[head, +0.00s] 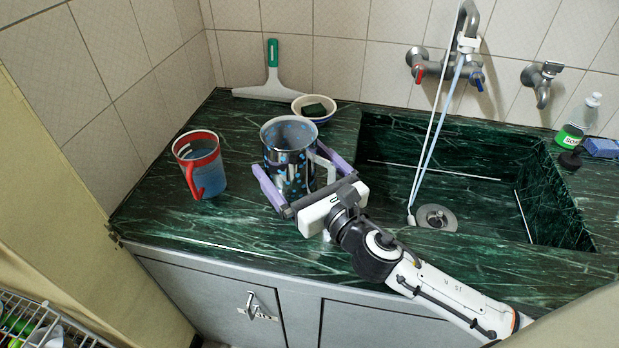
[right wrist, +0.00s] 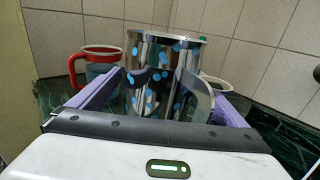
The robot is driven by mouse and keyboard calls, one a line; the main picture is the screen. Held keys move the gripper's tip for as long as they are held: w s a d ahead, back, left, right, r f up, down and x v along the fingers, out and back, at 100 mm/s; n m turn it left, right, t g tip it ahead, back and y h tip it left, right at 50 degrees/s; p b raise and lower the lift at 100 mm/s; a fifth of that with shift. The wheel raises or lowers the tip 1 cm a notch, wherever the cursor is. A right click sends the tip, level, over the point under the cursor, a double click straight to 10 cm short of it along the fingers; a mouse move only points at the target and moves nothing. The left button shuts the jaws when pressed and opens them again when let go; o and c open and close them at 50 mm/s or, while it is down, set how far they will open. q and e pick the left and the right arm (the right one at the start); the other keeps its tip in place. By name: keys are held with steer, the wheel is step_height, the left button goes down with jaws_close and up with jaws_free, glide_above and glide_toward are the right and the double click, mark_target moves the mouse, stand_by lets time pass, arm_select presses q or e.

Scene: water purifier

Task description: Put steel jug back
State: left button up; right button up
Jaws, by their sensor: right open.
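The steel jug (head: 287,150), shiny with blue spots, stands upright on the green marble counter, left of the sink. Its handle (head: 323,168) points right, toward my gripper's side. My right gripper (head: 300,172) is open, with one purple finger on each side of the jug. In the right wrist view the jug (right wrist: 158,75) is between the spread fingers (right wrist: 160,98). I cannot tell whether either finger touches it. My left gripper is in neither view.
A red-rimmed jug (head: 203,168) with a red handle stands close on the left. Behind are a small bowl (head: 314,108) and a squeegee (head: 272,82). The sink (head: 470,165) with faucet (head: 463,45) and hanging tubes lies right. The front counter edge is clear left of my arm.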

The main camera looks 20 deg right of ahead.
steer(key=s+d+b, duration=0.1)
steer(key=s+d, duration=0.1)
steer(key=s, duration=0.9)
steer(key=shift+b, duration=0.35)
steer(key=shift+s, duration=0.1)
